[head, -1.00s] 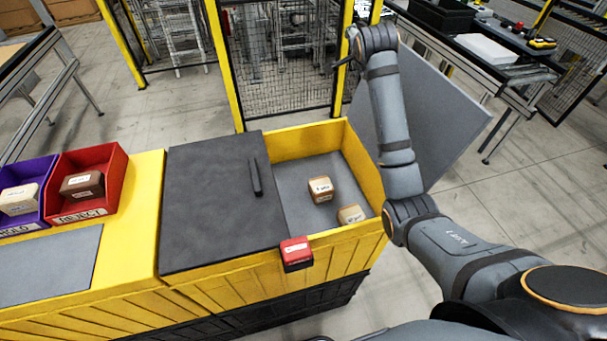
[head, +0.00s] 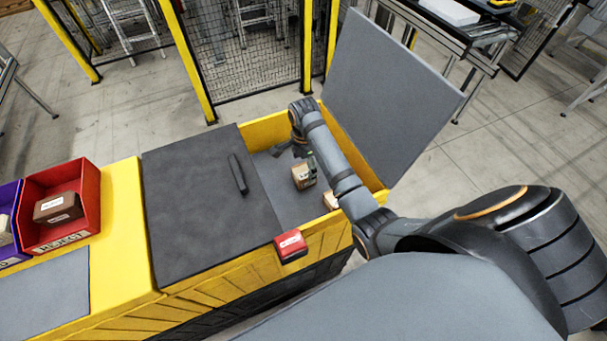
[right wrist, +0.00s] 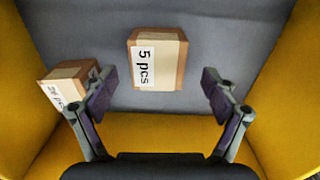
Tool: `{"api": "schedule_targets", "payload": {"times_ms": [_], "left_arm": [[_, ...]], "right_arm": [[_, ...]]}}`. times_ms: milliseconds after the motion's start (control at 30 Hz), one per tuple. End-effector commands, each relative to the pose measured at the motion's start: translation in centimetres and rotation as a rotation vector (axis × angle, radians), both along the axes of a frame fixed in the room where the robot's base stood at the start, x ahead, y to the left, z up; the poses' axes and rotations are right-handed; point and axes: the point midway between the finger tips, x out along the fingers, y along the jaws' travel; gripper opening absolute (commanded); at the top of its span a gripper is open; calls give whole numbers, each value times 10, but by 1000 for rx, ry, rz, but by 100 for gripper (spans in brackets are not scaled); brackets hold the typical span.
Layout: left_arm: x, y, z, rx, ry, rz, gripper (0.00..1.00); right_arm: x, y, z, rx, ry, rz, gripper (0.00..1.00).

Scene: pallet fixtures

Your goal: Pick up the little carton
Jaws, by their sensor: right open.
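Two small brown cartons lie in the open right part of the yellow bin (head: 372,196). One carton (head: 304,177) has a white label reading "5 pcs" in the right wrist view (right wrist: 157,60). The other carton (head: 330,201) lies nearer the front wall, partly hidden by my right arm; in the right wrist view (right wrist: 66,84) it sits at the left, partly behind a finger. My right gripper (head: 297,158) is down inside the bin, open and empty. In the right wrist view, its fingers (right wrist: 158,82) stand apart to either side of the "5 pcs" carton's near end. My left gripper is not seen.
A dark lid panel (head: 205,190) covers the bin's left part; a grey panel (head: 385,100) stands up behind its right side. A red-topped box (head: 290,245) is on the front edge. A red REJECT tray (head: 85,190) stands at the left. Yellow walls surround the gripper.

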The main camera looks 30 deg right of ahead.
Motion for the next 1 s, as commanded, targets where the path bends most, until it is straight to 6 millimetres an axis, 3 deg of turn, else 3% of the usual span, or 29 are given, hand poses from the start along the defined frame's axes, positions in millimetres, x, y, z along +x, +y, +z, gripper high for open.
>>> {"api": "schedule_targets", "payload": {"times_ms": [233, 367, 600, 1000], "left_arm": [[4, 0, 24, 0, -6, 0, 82], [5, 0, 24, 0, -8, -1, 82], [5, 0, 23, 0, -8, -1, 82], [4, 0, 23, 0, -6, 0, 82]], "right_arm": [[-4, 3, -27, 0, 5, 0, 87], [-3, 2, -47, -1, 2, 0, 87], [-3, 2, -52, -1, -1, 0, 87], [-3, 2, -51, -1, -1, 0, 34]]}}
